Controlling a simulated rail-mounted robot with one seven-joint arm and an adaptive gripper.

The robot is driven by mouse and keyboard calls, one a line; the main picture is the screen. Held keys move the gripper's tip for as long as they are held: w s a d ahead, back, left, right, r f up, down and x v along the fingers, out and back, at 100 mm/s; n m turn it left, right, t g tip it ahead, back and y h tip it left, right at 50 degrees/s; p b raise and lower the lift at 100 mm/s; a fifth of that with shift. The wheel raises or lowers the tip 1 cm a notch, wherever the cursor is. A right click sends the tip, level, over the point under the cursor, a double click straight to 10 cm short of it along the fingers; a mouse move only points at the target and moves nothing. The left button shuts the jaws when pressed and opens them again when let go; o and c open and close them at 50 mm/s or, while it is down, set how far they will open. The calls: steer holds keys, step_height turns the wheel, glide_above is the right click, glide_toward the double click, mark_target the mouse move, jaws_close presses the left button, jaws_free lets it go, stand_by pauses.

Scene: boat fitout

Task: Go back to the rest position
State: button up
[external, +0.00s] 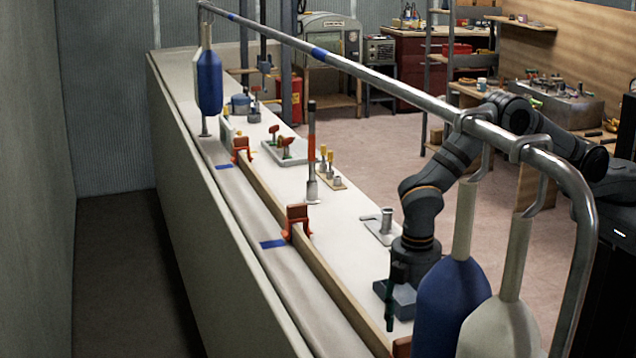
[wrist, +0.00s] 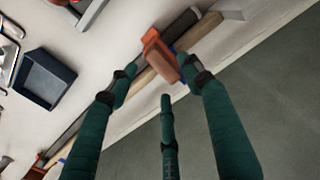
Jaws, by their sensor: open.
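My gripper (external: 391,322) points down over the near end of the white deck, beside the dark blue-grey tray (external: 400,298). In the wrist view its dark green fingers (wrist: 158,76) are spread apart, with nothing held between them. An orange clamp (wrist: 158,50) on the wooden strip (wrist: 205,32) shows beyond and between the fingertips; I cannot tell the exact gap. That clamp is mostly cut off at the bottom of the external view (external: 402,347). The tray also shows at the left of the wrist view (wrist: 45,78).
A metal rail (external: 400,88) runs above the deck, close to my arm, with fenders (external: 450,305) hanging in front. More orange clamps (external: 297,222) hold the strip. An upright red-and-black tool (external: 311,150) and a grey holder (external: 384,225) stand on the deck.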

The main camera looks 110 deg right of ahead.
steer(key=shift+r+p, duration=0.75)
steer(key=shift+r, duration=0.8)
